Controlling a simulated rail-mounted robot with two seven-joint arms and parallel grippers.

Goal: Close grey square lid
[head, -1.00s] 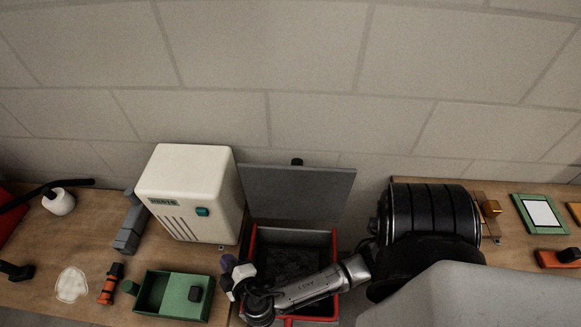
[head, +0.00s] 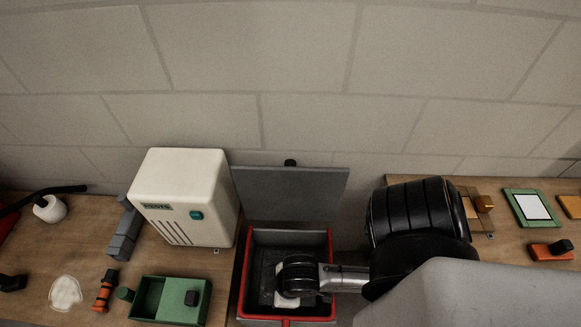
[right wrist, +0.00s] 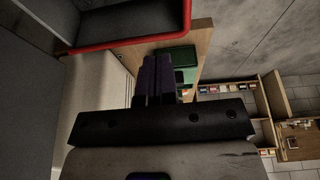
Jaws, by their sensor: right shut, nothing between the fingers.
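The grey square lid (head: 290,193) stands open and nearly upright behind the red-rimmed grey box (head: 241,285). A small black knob (head: 290,162) shows at its top edge. In the head view my right arm comes in from the right, its wrist over the box opening and in front of the lid, apart from it. Its fingers are hidden there. In the right wrist view my right gripper (right wrist: 158,62) shows purple fingers shut together with nothing between them. The red rim (right wrist: 130,40) is above them there. My left gripper is not in view.
A cream heater casing (head: 185,195) stands just left of the lid. A green tray (head: 160,300) and an orange tool (head: 105,290) lie at the front left. A green frame (head: 532,207) lies at the right. The wall is behind the lid.

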